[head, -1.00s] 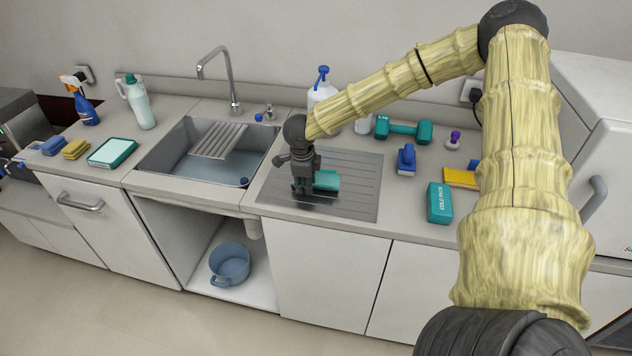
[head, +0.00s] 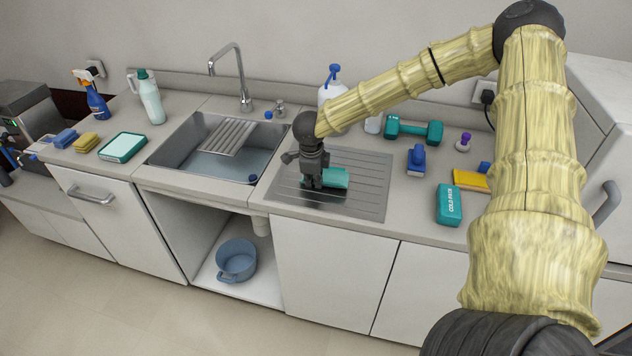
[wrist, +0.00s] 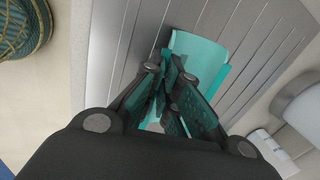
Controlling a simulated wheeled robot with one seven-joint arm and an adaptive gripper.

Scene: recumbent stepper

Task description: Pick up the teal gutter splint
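The teal gutter splint (head: 336,178) lies on the ridged metal drainboard (head: 368,196), right of the sink. It is a short curved shell with a smooth surface. My gripper (head: 313,184) points down at the splint's left part and hides some of it. In the wrist view the splint (wrist: 197,50) extends beyond my fingertips and also shows between the fingers. My gripper's fingers (wrist: 177,80) come close together there and look shut on the splint's wall. The exact contact is partly hidden by the fingers. I cannot see a clear gap between the splint and drainboard.
The sink (head: 240,165) with a grey rack is to the left.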

